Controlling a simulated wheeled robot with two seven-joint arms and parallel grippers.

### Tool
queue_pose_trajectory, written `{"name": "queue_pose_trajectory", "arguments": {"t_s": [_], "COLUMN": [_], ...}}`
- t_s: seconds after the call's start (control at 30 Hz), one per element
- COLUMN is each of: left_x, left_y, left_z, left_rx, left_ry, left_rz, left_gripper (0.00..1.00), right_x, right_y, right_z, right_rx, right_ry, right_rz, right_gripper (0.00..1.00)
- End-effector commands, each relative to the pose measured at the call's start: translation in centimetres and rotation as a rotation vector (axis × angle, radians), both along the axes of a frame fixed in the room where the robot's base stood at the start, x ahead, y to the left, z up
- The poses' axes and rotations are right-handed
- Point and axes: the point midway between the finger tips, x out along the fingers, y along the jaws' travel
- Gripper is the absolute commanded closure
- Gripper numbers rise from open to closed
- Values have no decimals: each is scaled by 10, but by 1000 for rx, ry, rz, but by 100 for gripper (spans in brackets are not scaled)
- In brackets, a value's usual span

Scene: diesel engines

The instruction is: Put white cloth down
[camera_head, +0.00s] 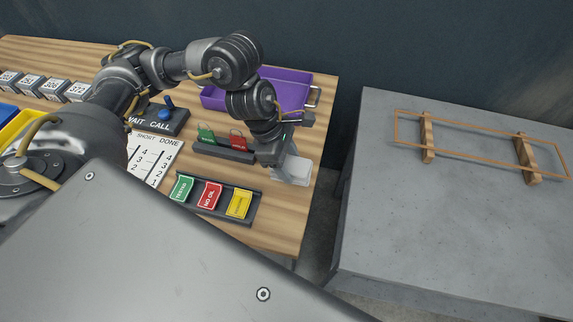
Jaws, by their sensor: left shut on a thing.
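The white cloth (296,172) is a small pale folded patch at the right edge of the wooden table (285,222). My left gripper (281,163) reaches down onto it from above and is shut on it. The fingertips are small and partly hidden by the wrist. The cloth is at or just above the tabletop; I cannot tell whether it touches. My right gripper is out of view.
A purple tray (290,78) lies behind the gripper. A dark rack with green and red tags (222,150) and a holder with green, red and yellow cards (209,194) stand left of it. A grey table (400,220) stands across a gap.

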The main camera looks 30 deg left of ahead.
Motion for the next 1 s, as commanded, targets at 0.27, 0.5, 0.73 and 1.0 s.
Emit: {"name": "queue_pose_trajectory", "arguments": {"t_s": [0.27,0.5,0.73,1.0], "left_x": [37,49,52,53], "left_y": [27,34,38,37], "left_z": [-45,-60,-72,-96], "left_rx": [-2,-1,-1,-1], "left_ry": [7,0,5,1], "left_rz": [6,-1,1,0], "left_gripper": [63,63,63,63], "right_x": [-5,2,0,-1], "right_y": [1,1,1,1], "right_z": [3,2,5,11], "right_rx": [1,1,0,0], "right_ry": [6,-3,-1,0], "right_rz": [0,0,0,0], "right_gripper": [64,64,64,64]}}
